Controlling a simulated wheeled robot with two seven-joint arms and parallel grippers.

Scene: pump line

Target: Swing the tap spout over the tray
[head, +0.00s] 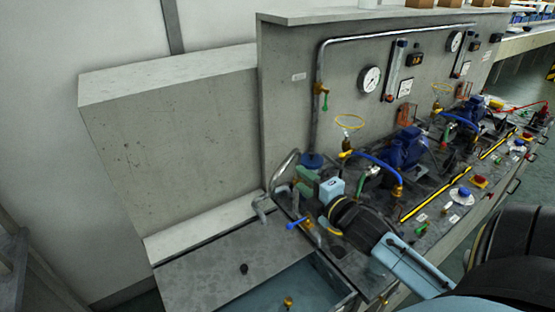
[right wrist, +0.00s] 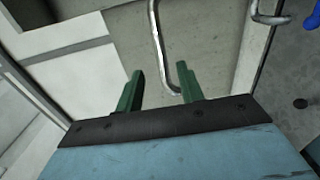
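The tap spout (head: 284,164) is a bent grey metal pipe at the left end of the bench in the head view. In the right wrist view the spout (right wrist: 157,35) curves down, its lower bend near my right finger tip. My right gripper (head: 303,183) is beside the spout, its green fingers pointing toward it. In the right wrist view the gripper (right wrist: 160,75) is open, with a clear gap between the fingers; contact cannot be told. A blue tap handle (head: 297,223) sits below. A sunken blue-grey tray (head: 270,294) lies at the bottom, partly cut off. My left gripper is out of view.
A second short pipe (head: 262,206) stands by the spout. Blue pumps (head: 402,148), hoses and gauges crowd the bench to the right. A concrete wall (head: 170,140) rises behind.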

